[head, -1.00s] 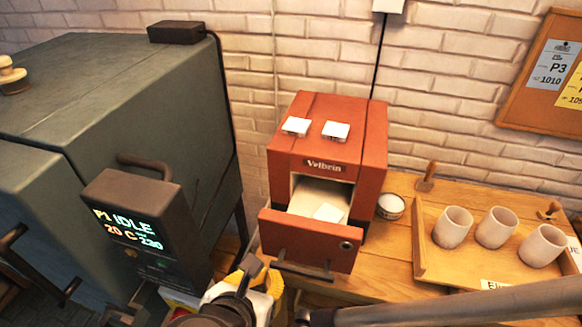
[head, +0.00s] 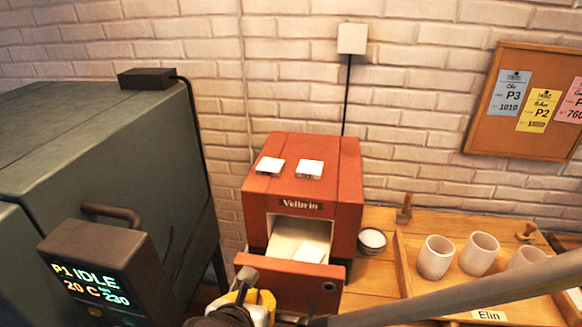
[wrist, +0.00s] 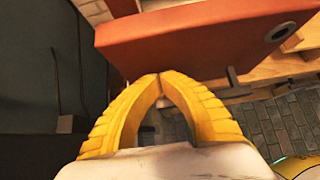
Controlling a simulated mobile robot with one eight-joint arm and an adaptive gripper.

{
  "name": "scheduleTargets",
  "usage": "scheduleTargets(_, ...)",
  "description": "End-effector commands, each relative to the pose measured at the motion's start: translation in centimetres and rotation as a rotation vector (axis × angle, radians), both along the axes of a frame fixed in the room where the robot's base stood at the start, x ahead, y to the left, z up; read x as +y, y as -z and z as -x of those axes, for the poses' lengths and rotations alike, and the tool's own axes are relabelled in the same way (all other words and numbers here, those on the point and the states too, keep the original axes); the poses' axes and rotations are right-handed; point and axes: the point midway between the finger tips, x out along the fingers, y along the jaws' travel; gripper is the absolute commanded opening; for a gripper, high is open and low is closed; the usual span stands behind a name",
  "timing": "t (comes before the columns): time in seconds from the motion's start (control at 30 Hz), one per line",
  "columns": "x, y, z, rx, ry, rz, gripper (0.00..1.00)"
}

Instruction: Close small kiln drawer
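The small red kiln (head: 262,200) stands on the wooden table with its drawer (head: 285,283) pulled out. The drawer front is red with a dark round spot at its right, and a white piece (head: 308,253) lies inside. My gripper (head: 262,298) is low in the head view, by the left lower part of the drawer front, partly covered by my own wrist. In the wrist view, the yellow fingers of my gripper (wrist: 160,76) meet at their tips with nothing between them. The drawer front (wrist: 200,38) is just beyond them; I cannot tell whether they touch. A dark handle (wrist: 233,80) shows below it.
A large dark kiln (head: 110,160) with a display box (head: 95,265) stands close on the left. A small white bowl (head: 372,240) and a wooden tray (head: 402,275) with cups (head: 436,257) are on the right. Two white pieces (head: 310,169) lie on the red kiln.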

Motion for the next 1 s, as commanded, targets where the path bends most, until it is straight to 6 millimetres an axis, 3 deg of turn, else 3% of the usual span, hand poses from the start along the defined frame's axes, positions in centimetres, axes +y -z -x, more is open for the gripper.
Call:
scheduleTargets(0.4,-0.9,0.1,-10.8,0.0,0.006,-0.001,0.0)
scheduleTargets(0.5,-1.0,0.1,-12.6,0.0,0.005,-0.001,0.0)
scheduleTargets(0.63,-1.1,0.0,-13.6,-0.001,0.002,0.001,0.0)
scheduleTargets(1.0,-1.1,0.0,-13.7,-0.001,0.001,0.001,0.0)
